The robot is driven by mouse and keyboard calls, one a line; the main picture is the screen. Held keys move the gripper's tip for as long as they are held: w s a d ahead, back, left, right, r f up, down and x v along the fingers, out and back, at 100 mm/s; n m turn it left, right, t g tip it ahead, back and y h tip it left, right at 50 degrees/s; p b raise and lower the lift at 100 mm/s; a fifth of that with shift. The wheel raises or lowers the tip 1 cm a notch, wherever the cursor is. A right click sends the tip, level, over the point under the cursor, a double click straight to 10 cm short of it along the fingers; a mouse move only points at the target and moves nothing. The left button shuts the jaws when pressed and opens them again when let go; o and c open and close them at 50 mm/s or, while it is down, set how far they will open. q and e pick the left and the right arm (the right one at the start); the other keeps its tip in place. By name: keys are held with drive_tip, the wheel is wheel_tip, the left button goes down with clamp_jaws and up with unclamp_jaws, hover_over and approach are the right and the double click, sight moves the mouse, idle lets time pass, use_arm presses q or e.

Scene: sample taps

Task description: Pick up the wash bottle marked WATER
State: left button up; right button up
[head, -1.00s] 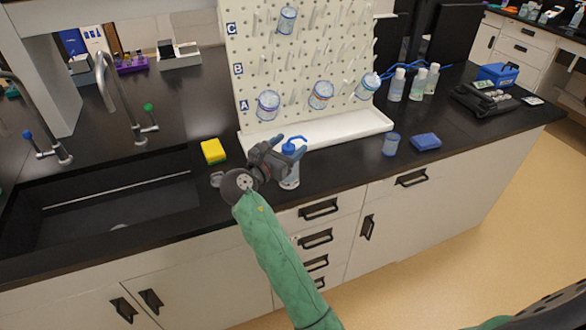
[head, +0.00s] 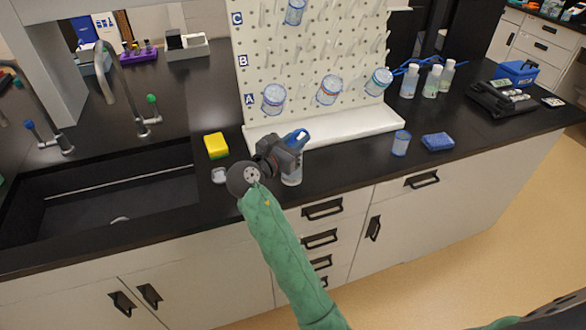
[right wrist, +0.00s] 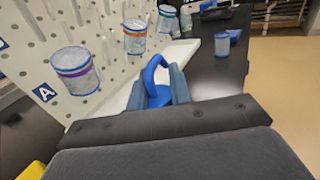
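The wash bottle (head: 292,179) stands upright at the front of the black bench, with a clear body and a blue cap and spout. Most of it is hidden behind my right gripper (head: 294,147), and I cannot read its marking. In the right wrist view its blue cap (right wrist: 157,93) and bent spout show between the two fingers of my right gripper (right wrist: 158,88). The fingers lie close against both sides, and the gripper looks shut on the bottle just below the cap. My left gripper is not in view.
A pegboard (head: 300,62) with hung beakers and a white tray (head: 330,133) stands behind. A yellow sponge (head: 216,146) lies left, near the sink (head: 100,200). Several bottles (head: 432,82) stand further back.

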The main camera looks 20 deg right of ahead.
clamp_jaws()
idle(1.0)
